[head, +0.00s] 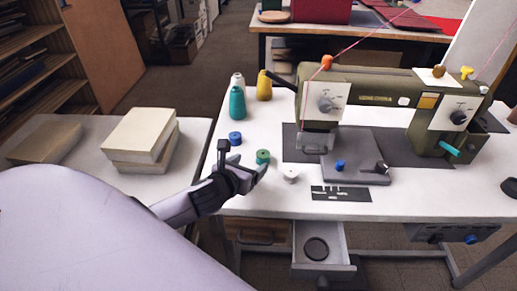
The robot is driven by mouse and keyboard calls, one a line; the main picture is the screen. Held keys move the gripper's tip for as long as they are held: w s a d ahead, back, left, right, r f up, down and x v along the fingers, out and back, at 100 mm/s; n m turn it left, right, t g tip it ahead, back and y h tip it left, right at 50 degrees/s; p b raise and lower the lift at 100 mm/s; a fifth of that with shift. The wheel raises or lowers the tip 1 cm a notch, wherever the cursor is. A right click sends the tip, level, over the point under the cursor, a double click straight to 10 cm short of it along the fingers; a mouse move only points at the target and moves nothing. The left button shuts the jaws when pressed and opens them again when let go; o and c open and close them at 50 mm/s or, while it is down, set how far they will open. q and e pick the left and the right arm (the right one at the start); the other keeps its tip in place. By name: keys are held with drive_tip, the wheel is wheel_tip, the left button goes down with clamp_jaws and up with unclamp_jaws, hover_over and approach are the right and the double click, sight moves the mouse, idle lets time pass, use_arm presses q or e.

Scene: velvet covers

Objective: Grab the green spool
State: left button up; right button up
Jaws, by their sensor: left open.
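The green spool (263,157) is small and stands on the white sewing table (430,195), left of the sewing machine. My left gripper (243,158) is open, reaching in from the left over the table's left edge. One finger is close to the green spool's near side; whether it touches cannot be told. The other finger points toward the blue spool (235,138), which stands behind and left of the green one. The spool's lower near side is partly covered by the finger. My right gripper is out of view.
An olive sewing machine (375,85) stands right of the spools. A white spool (290,174) sits to the right and nearer. Teal (237,103) and yellow (264,87) thread cones stand behind. Pale blocks (142,135) lie on a side table. An open drawer (322,243) hangs below.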

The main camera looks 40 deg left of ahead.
sight(261, 156)
use_arm(q)
drive_tip(key=shift+w+a, duration=0.25)
drive_tip(key=shift+w, duration=0.05)
drive_tip(key=shift+w+f, duration=0.15)
drive_tip(key=shift+w, duration=0.15)
drive_tip(key=shift+d+b+x, duration=0.15)
drive_tip(key=shift+x, duration=1.4)
drive_tip(key=shift+d+b+x, duration=0.15)
drive_tip(key=shift+d+x, duration=0.05)
drive_tip(key=shift+x, duration=1.35)
drive_tip(key=shift+w, duration=0.1)
drive_tip(key=c, duration=1.1)
